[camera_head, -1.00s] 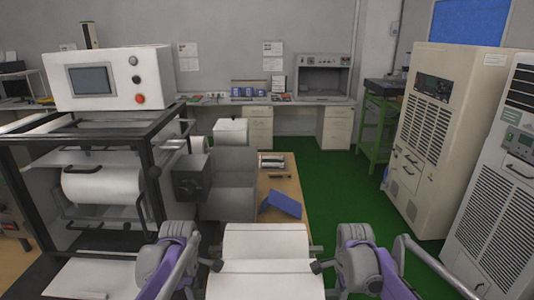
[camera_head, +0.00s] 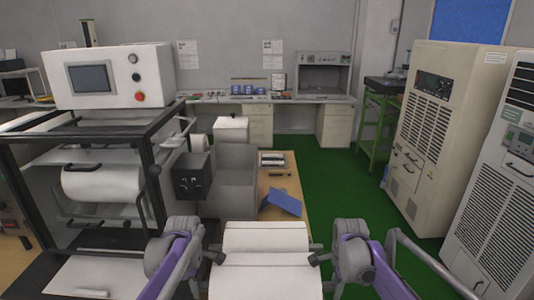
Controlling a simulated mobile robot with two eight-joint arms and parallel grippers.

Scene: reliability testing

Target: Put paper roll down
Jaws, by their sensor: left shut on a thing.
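A white paper roll (camera_head: 266,274) is at the bottom centre, held lengthwise across between my two arms. My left gripper (camera_head: 214,257) is shut on the roll's left end. My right gripper (camera_head: 318,258) is at its right end and appears shut on it. The roll's lower part is cut off by the picture edge, and what lies under it is hidden.
A machine with a black frame (camera_head: 150,165) and another white roll (camera_head: 103,183) stands at left. Beyond my roll, a wooden table (camera_head: 292,182) holds a blue object (camera_head: 283,202). Beige cabinets (camera_head: 440,140) stand at right. Green floor (camera_head: 340,190) is clear between.

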